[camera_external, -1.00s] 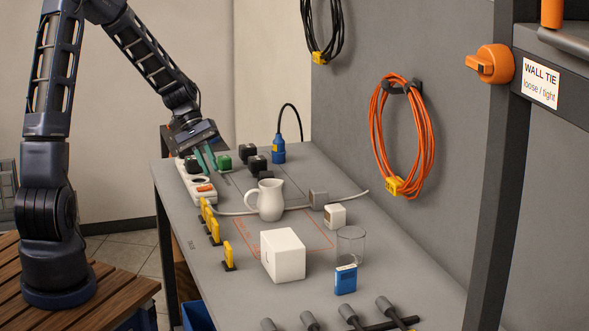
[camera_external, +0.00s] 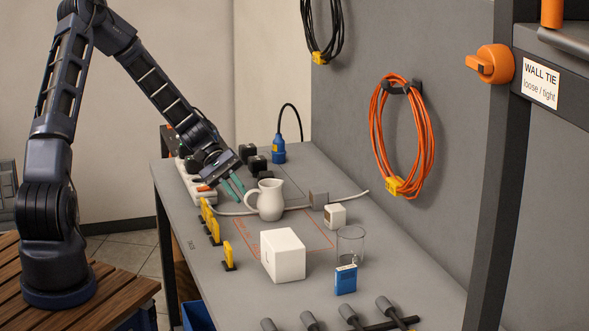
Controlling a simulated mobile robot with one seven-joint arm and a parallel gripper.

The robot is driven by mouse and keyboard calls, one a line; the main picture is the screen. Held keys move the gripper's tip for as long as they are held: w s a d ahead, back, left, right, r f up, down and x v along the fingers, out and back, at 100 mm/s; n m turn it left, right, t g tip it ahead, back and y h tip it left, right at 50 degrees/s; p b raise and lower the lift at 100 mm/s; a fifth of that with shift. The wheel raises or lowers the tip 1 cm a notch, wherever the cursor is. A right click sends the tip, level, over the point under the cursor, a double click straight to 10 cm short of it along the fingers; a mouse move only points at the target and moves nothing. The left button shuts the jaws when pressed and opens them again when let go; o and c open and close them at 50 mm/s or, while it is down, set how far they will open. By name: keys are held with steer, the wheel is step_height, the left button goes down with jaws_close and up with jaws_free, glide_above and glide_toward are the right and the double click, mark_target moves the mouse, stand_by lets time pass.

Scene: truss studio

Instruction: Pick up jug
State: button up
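The white jug (camera_external: 270,199) stands upright on the grey bench, with its handle on the left side facing my arm. My gripper (camera_external: 234,189) has green fingers and is just left of the jug's handle, at about the handle's height in the picture. The two fingers show a gap between them with nothing in it. The fingers look close to the handle but not around it; I cannot tell whether they touch it.
The grey bench (camera_external: 212,272) has a white box (camera_external: 283,255) and a glass beaker (camera_external: 350,245) in front of the jug. Yellow clips (camera_external: 214,230) line the left edge. Black blocks (camera_external: 257,164) and a blue plug (camera_external: 279,150) are behind.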

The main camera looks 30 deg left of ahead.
mark_target(249, 207)
steer(key=shift+s+r+x, duration=0.1)
steer(key=shift+x, duration=0.85)
steer(key=shift+s+r+x, duration=0.15)
steer(key=shift+x, duration=0.85)
steer(key=shift+s+r+x, duration=0.1)
steer(key=shift+x, duration=0.85)
steer(key=shift+d, duration=0.15)
jaws_close()
steer(key=shift+r, duration=0.2)
